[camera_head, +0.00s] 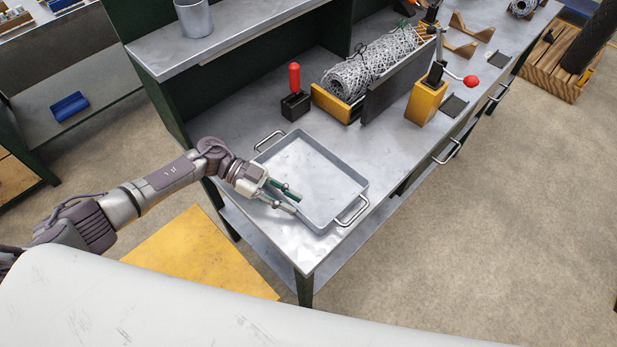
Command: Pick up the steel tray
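The steel tray (325,172) is a shallow, empty square pan lying flat on the near end of the metal workbench. It has a wire handle (270,140) at its far left side and another (353,212) at its near right side. My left gripper (297,203) reaches in from the left at the tray's left wall, its fingertips apart with a gap between them. The fingers overlap that wall in the picture and hide part of it; I cannot tell whether they touch it. Nothing is held. My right gripper is not in view.
On the workbench (230,125), behind the tray, stand a red-handled tool (295,95), a chainlink roll (370,70) in a holder and a yellow block with a red-knobbed lever (427,102). A metal cup (194,17) is on the upper shelf. A yellow mat (200,250) lies below.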

